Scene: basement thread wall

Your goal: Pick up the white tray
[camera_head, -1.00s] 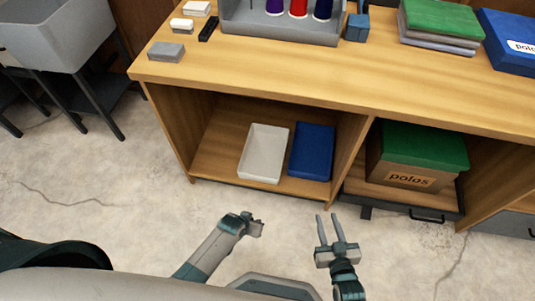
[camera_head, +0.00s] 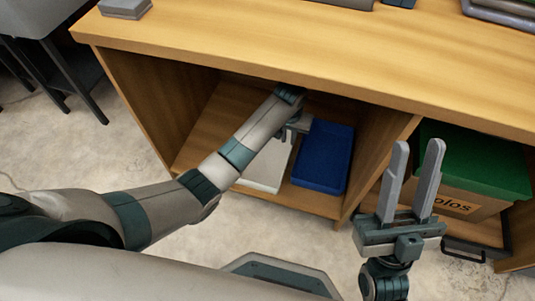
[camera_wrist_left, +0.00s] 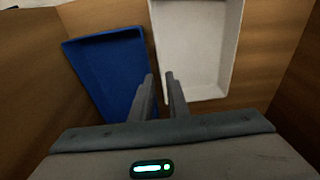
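The white tray (camera_head: 266,172) lies in the lower shelf bay, left of the blue tray in the head view and partly hidden by my left arm. In the left wrist view the white tray (camera_wrist_left: 195,50) is at the upper right. My right gripper (camera_head: 418,146) is open and empty in front of the bench.
The blue tray (camera_head: 322,157) lies close beside the white one. The wooden bench top (camera_head: 290,40) overhangs the bay, with side panels around it. A box with a green lid (camera_head: 480,165) sits in the bay to the right.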

